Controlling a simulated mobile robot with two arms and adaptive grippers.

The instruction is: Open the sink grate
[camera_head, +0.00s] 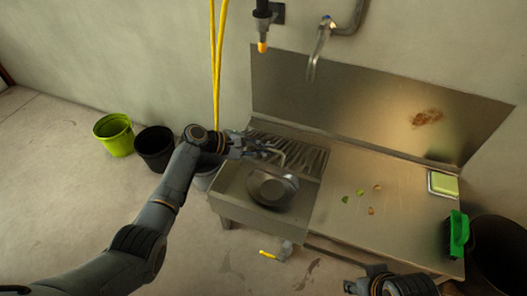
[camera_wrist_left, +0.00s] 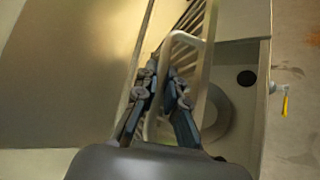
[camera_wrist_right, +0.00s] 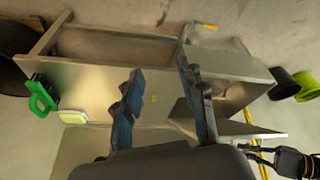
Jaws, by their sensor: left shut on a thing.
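The metal sink grate (camera_head: 308,157), with parallel bars, is at the back of the sink basin (camera_head: 235,190). It looks raised at an angle, with the front of the basin uncovered. My left gripper (camera_head: 264,150) is at the grate's left part. In the left wrist view its fingers (camera_wrist_left: 163,82) are shut on the grate's looped metal handle (camera_wrist_left: 187,38); the exact contact is partly hidden by the fingers. A round metal pan or bowl (camera_head: 272,188) lies in the basin. My right gripper (camera_wrist_right: 160,75) is open and empty, away from the grate.
A tap (camera_head: 318,50) hangs above the steel counter (camera_head: 400,205). Small scraps lie on the counter. A sponge (camera_head: 443,184) and a green-handled brush (camera_head: 459,232) are at right. Green (camera_head: 114,137) and black (camera_head: 155,148) buckets stand left. A yellow hose (camera_head: 217,70) hangs by the wall.

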